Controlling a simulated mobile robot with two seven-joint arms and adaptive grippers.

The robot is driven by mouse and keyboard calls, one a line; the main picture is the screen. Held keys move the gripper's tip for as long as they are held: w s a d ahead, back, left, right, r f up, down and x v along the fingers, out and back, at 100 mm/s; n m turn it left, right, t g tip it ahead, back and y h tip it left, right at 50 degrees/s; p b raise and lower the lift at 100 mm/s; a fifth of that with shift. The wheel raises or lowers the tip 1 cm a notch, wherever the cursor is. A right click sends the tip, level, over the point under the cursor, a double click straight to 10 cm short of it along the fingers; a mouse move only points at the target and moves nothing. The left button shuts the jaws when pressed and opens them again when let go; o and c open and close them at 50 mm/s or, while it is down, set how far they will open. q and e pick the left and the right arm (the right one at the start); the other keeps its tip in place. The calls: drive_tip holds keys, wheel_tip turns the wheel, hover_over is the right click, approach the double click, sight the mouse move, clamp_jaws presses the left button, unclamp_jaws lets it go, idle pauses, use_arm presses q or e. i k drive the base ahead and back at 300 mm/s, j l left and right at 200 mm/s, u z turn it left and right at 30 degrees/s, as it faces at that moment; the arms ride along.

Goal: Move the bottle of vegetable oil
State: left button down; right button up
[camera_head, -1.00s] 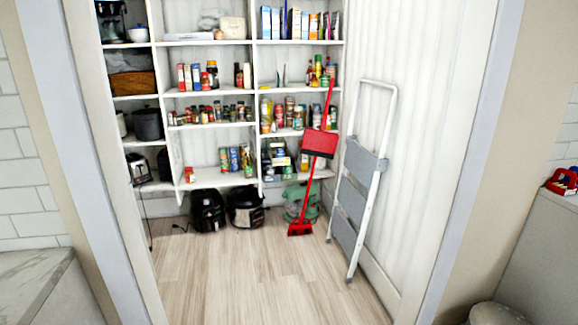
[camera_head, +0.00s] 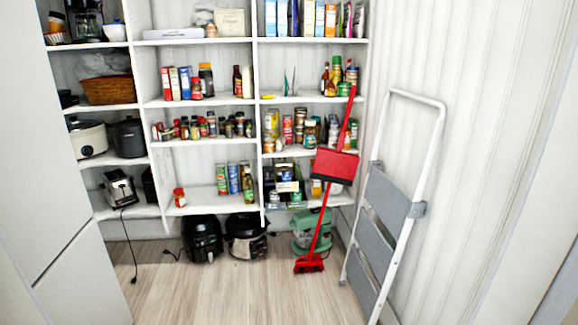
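Several bottles stand on the white corner shelving, and I cannot tell which is the vegetable oil. A yellowish-green bottle (camera_head: 248,186) stands on the low middle shelf beside several cans. A yellow container (camera_head: 271,122) stands on the right shelf above that level. Dark and red bottles (camera_head: 238,80) stand higher up in the middle section. More bottles with green and red caps (camera_head: 337,70) stand at the right of the same level, partly behind the broom handle. The labels are too small to read. Neither of my grippers is in view.
A red broom with dustpan (camera_head: 334,166) leans in front of the right shelves. A folded step ladder (camera_head: 390,205) leans on the right wall. Black cookers (camera_head: 203,238) and a green mixer (camera_head: 312,230) stand on the floor under the shelves. The middle floor (camera_head: 225,290) is clear.

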sight(248, 185)
drive_tip(key=i+u, duration=0.2)
drive_tip(key=i, duration=0.55)
drive_tip(key=i+u, duration=0.2)
drive_tip(key=i, duration=0.5)
drive_tip(key=i+j+u, duration=0.15)
drive_tip(key=i, duration=0.5)
drive_tip(key=i+j+u, duration=0.15)
drive_tip(key=i, duration=0.5)
drive_tip(key=i+j, duration=0.3)
drive_tip(key=j, duration=0.15)
drive_tip(key=i+j+u, duration=0.1)
drive_tip(key=i+j, duration=0.2)
drive_tip(key=j, duration=0.15)
